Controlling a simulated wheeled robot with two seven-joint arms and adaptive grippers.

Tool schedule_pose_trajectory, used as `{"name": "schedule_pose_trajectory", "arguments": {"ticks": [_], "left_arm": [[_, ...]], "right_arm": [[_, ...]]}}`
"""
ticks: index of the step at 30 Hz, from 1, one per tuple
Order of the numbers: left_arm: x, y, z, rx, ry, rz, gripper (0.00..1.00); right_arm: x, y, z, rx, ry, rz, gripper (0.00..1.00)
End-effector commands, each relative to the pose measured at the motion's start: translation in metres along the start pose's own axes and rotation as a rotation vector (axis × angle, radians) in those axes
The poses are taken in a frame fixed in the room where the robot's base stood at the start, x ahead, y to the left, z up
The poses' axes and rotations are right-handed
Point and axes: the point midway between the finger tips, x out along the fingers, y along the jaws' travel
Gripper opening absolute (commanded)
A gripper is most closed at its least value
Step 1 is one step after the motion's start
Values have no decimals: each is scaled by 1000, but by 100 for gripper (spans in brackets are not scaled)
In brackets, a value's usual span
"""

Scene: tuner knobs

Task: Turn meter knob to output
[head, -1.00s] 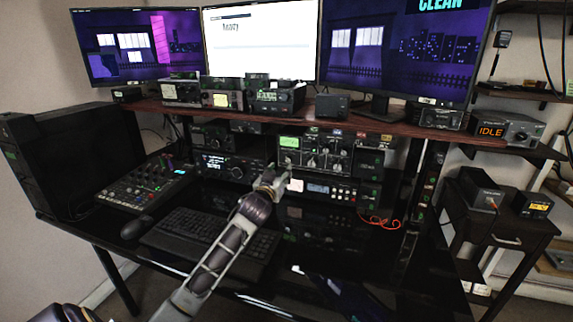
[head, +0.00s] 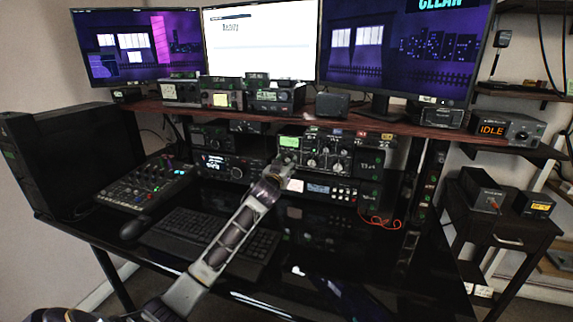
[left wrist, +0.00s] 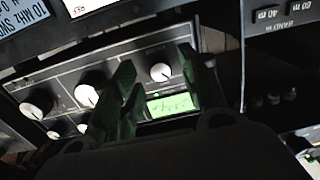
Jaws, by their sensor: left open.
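The tuner (head: 325,151) stands under the desk's raised shelf, with a lit green meter (head: 289,142) and several pale knobs on its front. My left gripper (head: 284,170) is in front of its lower left part and hides some of the panel. In the left wrist view the gripper (left wrist: 160,78) is open, its dark green fingers spread. A white knob (left wrist: 161,72) shows in the gap between them, apart from both as far as I can see. The lit meter (left wrist: 172,106) is beside it. More white knobs (left wrist: 87,95) lie to the left. Which is the meter knob, and its setting, cannot be read.
Other radios (head: 231,167) stand left of the tuner, and a panel with small lit buttons (head: 325,189) is below it. The shelf edge (head: 300,117) overhangs above. A keyboard (head: 215,235) lies in front. The glossy desk top to its right is mostly clear.

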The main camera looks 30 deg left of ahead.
Motion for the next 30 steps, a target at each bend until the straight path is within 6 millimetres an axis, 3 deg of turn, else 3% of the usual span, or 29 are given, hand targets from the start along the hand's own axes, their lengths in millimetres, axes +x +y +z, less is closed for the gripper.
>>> {"name": "schedule_pose_trajectory", "arguments": {"ticks": [17, 27, 30], "left_arm": [[9, 0, 0, 0, 0, 0, 43], [9, 0, 0, 0, 0, 0, 0], [9, 0, 0, 0, 0, 0, 0]], "right_arm": [[-2, -1, 1, -1, 0, -2, 40], [-2, -1, 1, -1, 0, -2, 40], [-2, -1, 1, -1, 0, -2, 40]]}}
